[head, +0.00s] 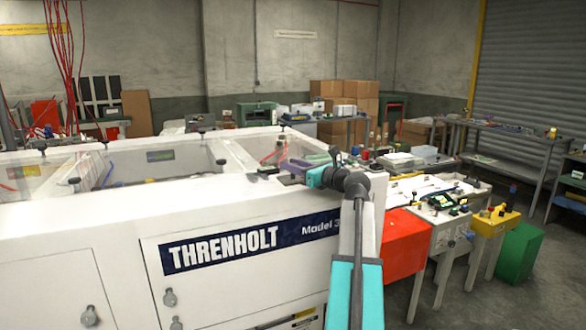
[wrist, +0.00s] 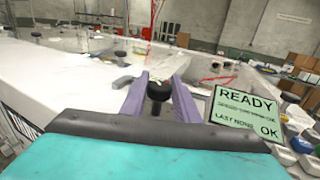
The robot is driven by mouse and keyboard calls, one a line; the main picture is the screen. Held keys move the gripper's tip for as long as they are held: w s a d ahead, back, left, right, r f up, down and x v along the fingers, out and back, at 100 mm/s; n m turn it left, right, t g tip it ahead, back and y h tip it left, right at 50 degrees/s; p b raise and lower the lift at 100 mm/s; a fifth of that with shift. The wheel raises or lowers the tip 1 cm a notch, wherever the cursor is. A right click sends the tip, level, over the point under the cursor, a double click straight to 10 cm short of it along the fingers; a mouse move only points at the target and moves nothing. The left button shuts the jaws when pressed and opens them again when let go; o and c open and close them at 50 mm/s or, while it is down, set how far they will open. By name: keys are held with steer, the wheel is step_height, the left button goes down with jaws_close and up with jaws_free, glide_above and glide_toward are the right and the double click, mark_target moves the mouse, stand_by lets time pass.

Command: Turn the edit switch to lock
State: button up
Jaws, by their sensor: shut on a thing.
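My gripper (head: 297,166) is over the near right part of the white THRENHOLT machine (head: 120,225). In the wrist view its two purple fingers (wrist: 160,97) stand on either side of a round black knob (wrist: 159,89) and are shut on it. I cannot tell from its look whether this knob is the edit switch, and no "edit" or "lock" label is legible. In the head view the knob is not clear among the fingers. A green display (wrist: 243,113) reading "READY" and "OK" shows at the right of the wrist view.
Clear lidded bays with black knobs (head: 109,145) take up the machine's top. To its right stand a red box (head: 405,250), a small control panel with a screen (head: 440,202), a yellow unit (head: 494,222) and a green bin (head: 519,252). Grey floor is open at the far right.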

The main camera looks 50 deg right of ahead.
steer(key=shift+y, duration=0.4)
steer(key=shift+c, duration=0.2)
steer(key=o, duration=1.1)
steer(key=shift+c, duration=0.2)
steer(key=s+b, duration=0.2)
steer(key=s, duration=1.1)
steer(key=shift+s+d, duration=0.15)
steer(key=shift+s, duration=0.25)
